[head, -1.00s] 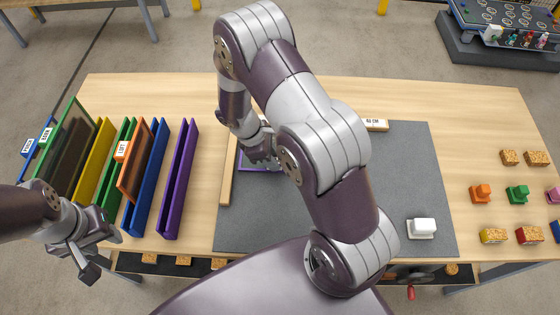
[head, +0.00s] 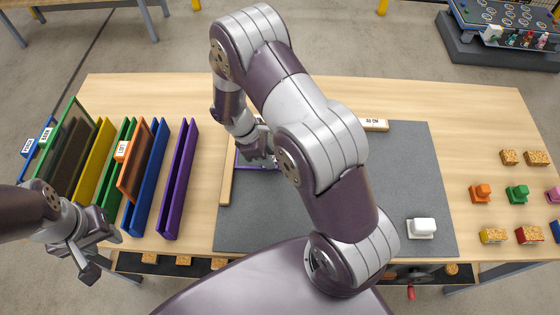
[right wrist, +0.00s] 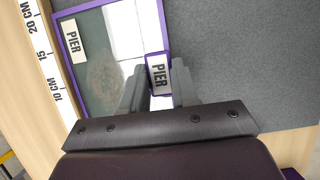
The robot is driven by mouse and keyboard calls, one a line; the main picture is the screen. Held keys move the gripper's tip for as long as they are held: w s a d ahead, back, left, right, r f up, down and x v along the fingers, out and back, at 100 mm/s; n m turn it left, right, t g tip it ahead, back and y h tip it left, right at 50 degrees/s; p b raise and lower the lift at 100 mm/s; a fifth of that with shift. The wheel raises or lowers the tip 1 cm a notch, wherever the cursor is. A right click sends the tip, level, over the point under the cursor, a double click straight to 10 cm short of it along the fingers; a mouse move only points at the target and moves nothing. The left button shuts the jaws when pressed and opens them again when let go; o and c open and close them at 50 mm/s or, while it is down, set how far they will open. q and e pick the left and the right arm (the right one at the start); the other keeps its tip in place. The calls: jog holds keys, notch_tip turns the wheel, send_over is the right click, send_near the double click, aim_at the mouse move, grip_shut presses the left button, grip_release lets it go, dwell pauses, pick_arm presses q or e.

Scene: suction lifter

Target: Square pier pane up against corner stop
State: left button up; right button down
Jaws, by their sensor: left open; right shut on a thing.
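The pier pane (head: 243,162), glass in a purple frame with a PIER label, lies flat on the grey mat (head: 405,170). The right wrist view shows the pane (right wrist: 105,75) with its left edge along the scaled left bar (right wrist: 42,60) of the corner stop; I cannot tell touching from a hairline gap. My right gripper (right wrist: 158,88) is shut on the pane's purple-edged PIER tab. In the head view that gripper (head: 262,158) is partly hidden. The stop's wooden left bar (head: 227,172) shows; its far bar (head: 375,125) and the corner are mostly behind my arm. My left gripper (head: 80,258) is open and empty.
Coloured racks stand at the left, including a purple one (head: 180,180) and an orange frame labelled LOFT (head: 136,165). A white block (head: 422,227) sits at the mat's near right. Several coloured blocks stand at the table's right. The mat's right half is mostly clear.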

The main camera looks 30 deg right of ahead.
dwell(0.4)
jog(key=c, duration=0.8)
grip_release()
jog(key=p+v, duration=0.1)
jog(key=v, duration=1.1)
jog(key=shift+w+a+r, duration=0.15)
jog(key=shift+w+r, duration=0.05)
jog(key=shift+r, duration=0.1)
